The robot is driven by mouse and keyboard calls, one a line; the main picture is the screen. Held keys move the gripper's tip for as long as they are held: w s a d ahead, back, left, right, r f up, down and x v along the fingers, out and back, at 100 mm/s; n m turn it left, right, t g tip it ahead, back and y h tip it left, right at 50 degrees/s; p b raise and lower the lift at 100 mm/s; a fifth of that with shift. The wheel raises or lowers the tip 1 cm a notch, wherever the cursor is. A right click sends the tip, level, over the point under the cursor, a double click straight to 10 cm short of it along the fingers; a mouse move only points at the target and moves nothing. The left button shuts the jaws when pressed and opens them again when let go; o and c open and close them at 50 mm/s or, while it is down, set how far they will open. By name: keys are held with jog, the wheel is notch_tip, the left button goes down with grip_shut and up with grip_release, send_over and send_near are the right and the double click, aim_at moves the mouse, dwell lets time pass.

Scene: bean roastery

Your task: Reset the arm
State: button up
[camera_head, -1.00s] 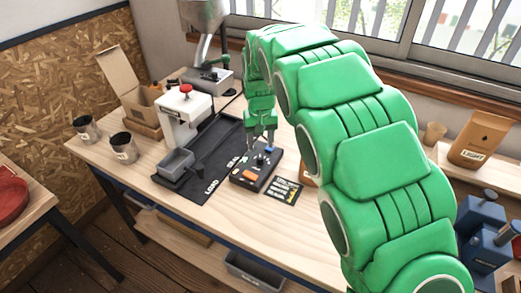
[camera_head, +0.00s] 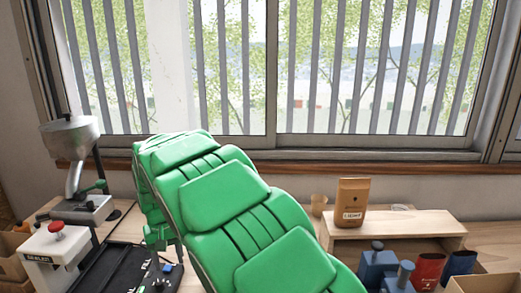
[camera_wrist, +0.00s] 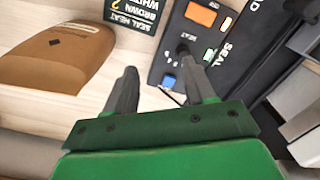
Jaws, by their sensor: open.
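My green arm (camera_head: 225,205) reaches forward over the bench in the head view, and its gripper end is hidden or cut off there. In the wrist view my gripper (camera_wrist: 155,85) is open and empty, its two grey fingers apart. A black control box (camera_wrist: 192,50) with an orange switch, a black knob and a blue button lies just past the right finger. I cannot tell whether the finger touches it. A brown bag (camera_wrist: 55,48) lies to the left of the fingers in the wrist view.
The white sealer (camera_head: 50,255) with a red knob and a grinder (camera_head: 80,205) with a metal hopper stand at left. A window fills the back.

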jog(key=s+d+r+m, duration=0.2)
jog(key=s+d+r, duration=0.15)
jog(key=d, duration=0.65)
jog(key=s+d+r+m, duration=0.15)
jog(key=s+d, duration=0.25)
jog(key=d, duration=0.5)
jog(key=s+d+r+m, duration=0.1)
jog(key=s+d+r, duration=0.25)
jog(key=d, duration=0.65)
jog(key=s+d, duration=0.4)
jog(key=s, duration=0.3)
jog(key=s+d+f+m+g, duration=0.1)
jog(key=s+d, duration=0.3)
jog(key=s, duration=0.3)
jog(key=s+d, duration=0.5)
jog(key=s, duration=0.2)
jog(key=shift+s+f, duration=0.35)
jog(key=shift+f, duration=0.05)
jog(key=shift+m, duration=0.25)
jog(key=shift+c, duration=0.3)
